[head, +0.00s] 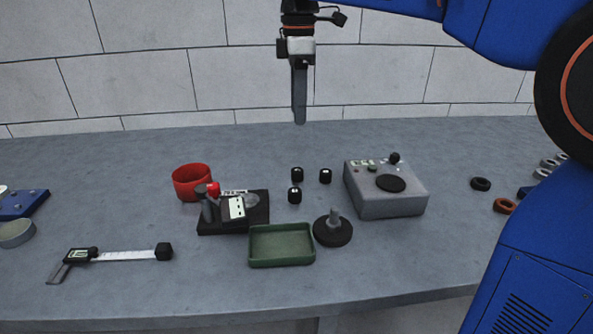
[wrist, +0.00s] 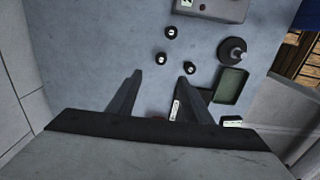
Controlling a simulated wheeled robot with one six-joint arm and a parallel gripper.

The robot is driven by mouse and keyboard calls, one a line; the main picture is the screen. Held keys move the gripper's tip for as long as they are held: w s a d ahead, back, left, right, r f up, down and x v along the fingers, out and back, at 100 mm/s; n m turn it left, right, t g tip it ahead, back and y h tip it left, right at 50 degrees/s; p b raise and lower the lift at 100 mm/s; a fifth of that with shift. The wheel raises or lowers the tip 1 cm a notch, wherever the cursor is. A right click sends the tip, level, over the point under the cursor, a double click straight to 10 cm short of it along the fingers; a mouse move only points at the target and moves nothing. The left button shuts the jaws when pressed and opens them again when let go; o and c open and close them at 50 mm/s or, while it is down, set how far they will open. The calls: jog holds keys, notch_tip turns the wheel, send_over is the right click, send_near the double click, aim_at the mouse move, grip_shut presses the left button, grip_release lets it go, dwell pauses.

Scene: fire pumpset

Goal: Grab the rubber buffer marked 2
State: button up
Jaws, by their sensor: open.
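Three small black rubber buffers stand apart on the table: a far left one (head: 297,174), a right one (head: 325,176) and a near one (head: 295,195). They also show in the wrist view as the far left buffer (wrist: 161,58), the right buffer (wrist: 171,32) and the near buffer (wrist: 190,68). Each has a pale mark on top, too small to read, so I cannot tell which is 2. My gripper (head: 300,121) points down above the table, beyond the buffers. In the wrist view my gripper (wrist: 158,79) is open, with nothing between its fingers.
A grey instrument box (head: 385,200) stands right of the buffers. A green tray (head: 281,262) and a round black base with a knob (head: 333,232) lie in front. A dark gauge stand (head: 210,226) and red cup (head: 192,183) are left. A caliper (head: 110,255) lies front left.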

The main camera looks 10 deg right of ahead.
aim_at(298, 169)
notch_tip(298, 169, down, 16)
jog(key=shift+s, duration=0.15)
dwell(0.6)
jog(key=shift+c, duration=0.4)
jog(key=c, duration=1)
jog(key=shift+c, duration=0.2)
